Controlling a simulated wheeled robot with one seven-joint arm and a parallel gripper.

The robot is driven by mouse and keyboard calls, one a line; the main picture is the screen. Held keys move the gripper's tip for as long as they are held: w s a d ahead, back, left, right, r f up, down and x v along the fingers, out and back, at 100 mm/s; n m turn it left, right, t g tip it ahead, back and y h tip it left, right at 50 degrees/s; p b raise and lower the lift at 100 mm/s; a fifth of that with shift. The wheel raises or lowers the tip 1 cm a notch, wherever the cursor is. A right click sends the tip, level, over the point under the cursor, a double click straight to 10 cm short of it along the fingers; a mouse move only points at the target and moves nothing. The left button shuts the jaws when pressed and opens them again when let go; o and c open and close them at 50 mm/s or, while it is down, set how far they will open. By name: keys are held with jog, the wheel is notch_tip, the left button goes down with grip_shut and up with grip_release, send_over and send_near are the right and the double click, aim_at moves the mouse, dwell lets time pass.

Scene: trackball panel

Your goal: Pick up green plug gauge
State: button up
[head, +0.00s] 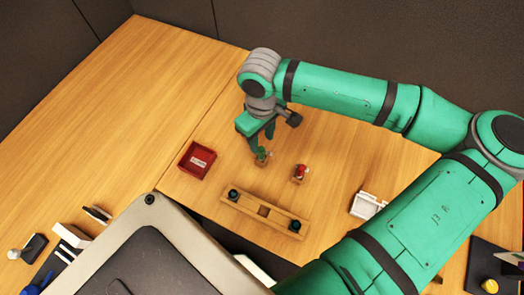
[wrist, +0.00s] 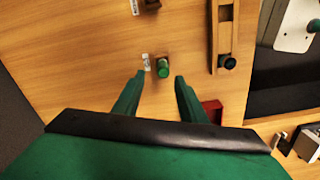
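The green plug gauge (head: 262,156) stands on the wooden table, with a small white label beside it. In the wrist view the green plug gauge (wrist: 163,69) lies just past the fingertips, roughly centred in the gap. My gripper (head: 260,146) is above and close to it in the head view, partly hiding it. In the wrist view my gripper (wrist: 156,78) is open, with one finger on each side and nothing held. I cannot tell the exact height left between the fingertips and the gauge.
A red-topped piece (head: 300,171) stands to the right of the gauge. A wooden block (head: 248,206) with two dark knobs lies in front. A red tray (head: 197,160) is to the left, and a white tray (head: 367,206) to the right.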

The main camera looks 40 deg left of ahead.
aim_at(261, 148)
jog(key=shift+s+d+f, duration=0.1)
jog(key=shift+s+f, duration=0.05)
jog(key=shift+f, duration=1.6)
jog(key=shift+s+d+f, duration=0.1)
jog(key=shift+f, duration=1.6)
grip_shut()
